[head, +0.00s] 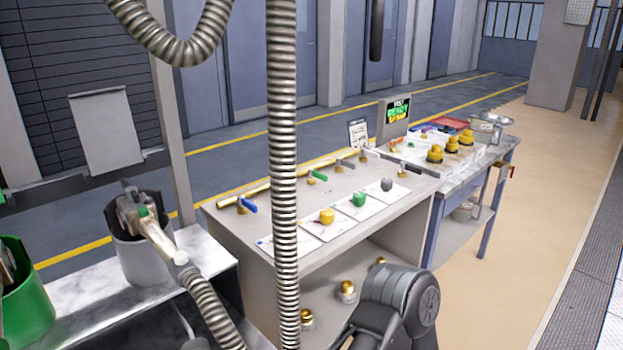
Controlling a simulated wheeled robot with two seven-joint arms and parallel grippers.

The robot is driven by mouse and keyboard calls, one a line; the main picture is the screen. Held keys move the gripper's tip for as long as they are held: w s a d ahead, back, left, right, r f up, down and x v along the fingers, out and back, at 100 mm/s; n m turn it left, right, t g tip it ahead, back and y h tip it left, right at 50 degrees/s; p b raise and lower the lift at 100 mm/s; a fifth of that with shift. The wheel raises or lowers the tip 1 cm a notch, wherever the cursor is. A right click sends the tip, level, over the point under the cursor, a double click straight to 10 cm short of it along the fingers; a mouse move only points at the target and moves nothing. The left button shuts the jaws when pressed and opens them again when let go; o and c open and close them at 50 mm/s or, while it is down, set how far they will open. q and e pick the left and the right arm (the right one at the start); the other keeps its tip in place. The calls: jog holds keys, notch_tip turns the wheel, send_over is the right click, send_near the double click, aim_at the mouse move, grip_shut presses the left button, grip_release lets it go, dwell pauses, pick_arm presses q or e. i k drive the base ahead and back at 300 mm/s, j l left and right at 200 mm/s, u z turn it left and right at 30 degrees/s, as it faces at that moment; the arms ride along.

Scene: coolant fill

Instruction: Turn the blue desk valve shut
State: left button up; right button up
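The blue desk valve (248,206) is a small blue lever on a brass body at the left back of the grey desk (225,222). It stands by the left end of a brass pipe (257,187). The blue lever slants toward the front right; I cannot tell from it how far the valve is open. Neither of my grippers is in view. A dark arm link of mine (400,300) rises at the bottom, right of the middle, in front of the desk; its gripper does not show.
A ribbed hose (282,150) hangs in front of the desk, right of the blue valve. Other valves, including a green-handled one (318,177), stand farther along. Yellow (326,216), green (359,199) and grey caps sit on white cards. A grey bucket (140,255) stands at left.

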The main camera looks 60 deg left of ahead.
aim_at(243, 201)
jog(key=i, duration=1.05)
jog(key=u, duration=1.25)
